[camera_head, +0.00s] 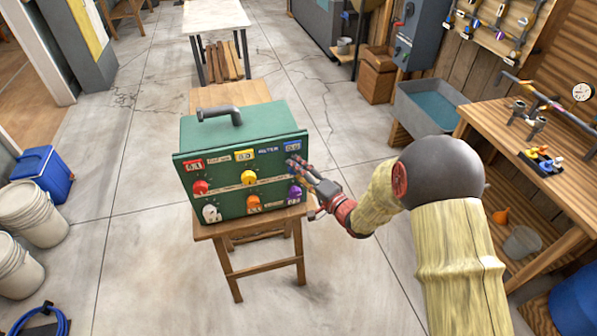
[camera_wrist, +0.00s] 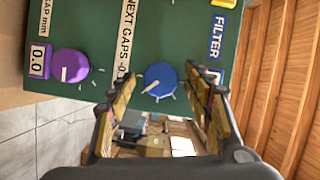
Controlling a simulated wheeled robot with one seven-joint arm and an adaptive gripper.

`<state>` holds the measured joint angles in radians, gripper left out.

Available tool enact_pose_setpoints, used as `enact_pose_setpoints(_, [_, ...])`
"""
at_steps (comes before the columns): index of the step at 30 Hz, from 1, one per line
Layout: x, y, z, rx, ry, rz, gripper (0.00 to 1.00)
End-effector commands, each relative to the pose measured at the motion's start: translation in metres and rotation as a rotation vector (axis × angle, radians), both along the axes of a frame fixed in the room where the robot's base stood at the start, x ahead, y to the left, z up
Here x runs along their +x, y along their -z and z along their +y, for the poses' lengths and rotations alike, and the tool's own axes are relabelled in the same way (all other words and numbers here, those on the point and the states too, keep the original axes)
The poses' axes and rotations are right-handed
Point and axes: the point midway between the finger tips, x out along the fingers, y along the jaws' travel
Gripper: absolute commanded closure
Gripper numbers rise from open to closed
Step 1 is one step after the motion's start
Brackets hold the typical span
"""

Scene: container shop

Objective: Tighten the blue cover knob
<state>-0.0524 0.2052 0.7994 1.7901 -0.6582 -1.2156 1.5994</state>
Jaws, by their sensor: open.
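The blue knob (camera_wrist: 160,80) is on the green panel (camera_wrist: 112,50) of a box, its white pointer mark toward the lower left in the wrist view. My gripper (camera_wrist: 162,90) is open, with one finger on each side of the blue knob in that view. I cannot tell whether the fingers touch it. In the head view my gripper (camera_head: 298,168) is at the right part of the green box (camera_head: 232,166) and largely hides the blue knob. A purple knob (camera_wrist: 70,65) beside a 0.0 display sits left of the blue one in the wrist view.
The box stands on a small wooden table (camera_head: 228,232). Its front also has red (camera_head: 200,187), yellow (camera_head: 248,177), white (camera_head: 211,213) and orange (camera_head: 253,202) knobs. A grey pipe handle (camera_head: 220,113) is on top.

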Motion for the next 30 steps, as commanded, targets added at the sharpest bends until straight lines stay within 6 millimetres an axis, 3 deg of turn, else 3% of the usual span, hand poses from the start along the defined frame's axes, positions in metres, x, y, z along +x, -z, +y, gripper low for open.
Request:
enact_pose_setpoints(11, [-0.009,-0.001,-0.008,-0.001,0.001,0.001,0.49])
enact_pose_setpoints(24, [-0.074,-0.007,-0.059,0.000,0.003,0.001,0.49])
enact_pose_setpoints(30, [-0.090,-0.008,-0.072,-0.001,0.002,0.000,0.49])
